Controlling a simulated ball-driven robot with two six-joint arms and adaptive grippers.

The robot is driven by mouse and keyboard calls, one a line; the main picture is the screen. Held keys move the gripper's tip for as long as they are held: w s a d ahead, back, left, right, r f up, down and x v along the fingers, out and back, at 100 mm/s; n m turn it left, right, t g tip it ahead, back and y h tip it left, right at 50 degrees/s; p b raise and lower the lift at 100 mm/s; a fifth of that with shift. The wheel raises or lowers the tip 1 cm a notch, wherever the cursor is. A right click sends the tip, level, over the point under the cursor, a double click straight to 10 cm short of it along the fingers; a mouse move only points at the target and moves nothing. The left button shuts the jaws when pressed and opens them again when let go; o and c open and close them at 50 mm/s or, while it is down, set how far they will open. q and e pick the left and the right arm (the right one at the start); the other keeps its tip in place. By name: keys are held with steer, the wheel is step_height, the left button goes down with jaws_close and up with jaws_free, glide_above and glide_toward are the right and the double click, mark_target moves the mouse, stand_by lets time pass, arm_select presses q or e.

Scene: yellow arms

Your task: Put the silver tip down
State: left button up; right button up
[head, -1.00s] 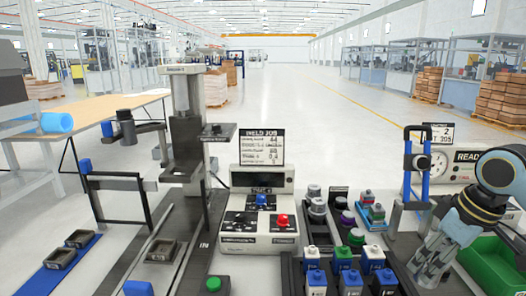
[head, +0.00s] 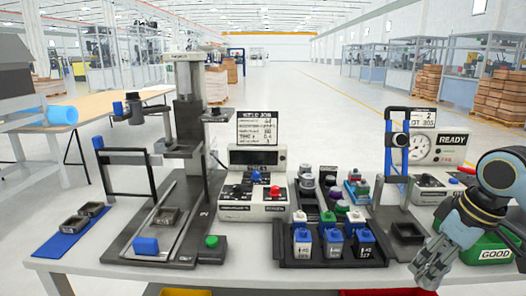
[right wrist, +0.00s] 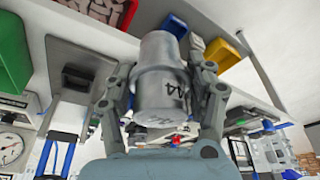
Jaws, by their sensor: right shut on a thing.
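The silver tip (right wrist: 160,70) is a grey stepped cylinder with dark lettering on its side. In the right wrist view it sits between the two fingers of my right gripper (right wrist: 163,98), which is shut on it. In the head view my right gripper (head: 428,275) points down at the lower right, near the table's front edge, beside the green GOOD bin (head: 495,253). The tip cannot be made out there. My left gripper is not in view.
A blue-posted stand (head: 388,150) rises left of my right arm. Red (head: 200,292) and yellow (head: 385,292) bins show below the table's front edge.

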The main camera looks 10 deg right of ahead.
steer(key=f, duration=0.1)
steer(key=f+b, duration=0.1)
steer(key=b, duration=0.1)
steer(key=shift+s+f, duration=0.25)
steer(key=shift+f, duration=0.15)
arm_select(q)
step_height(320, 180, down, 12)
steer(key=b, duration=0.9)
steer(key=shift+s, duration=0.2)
arm_select(e)
step_height(320, 180, down, 10)
steer(key=shift+r, duration=0.25)
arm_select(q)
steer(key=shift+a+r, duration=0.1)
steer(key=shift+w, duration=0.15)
arm_select(e)
steer(key=shift+a, duration=0.1)
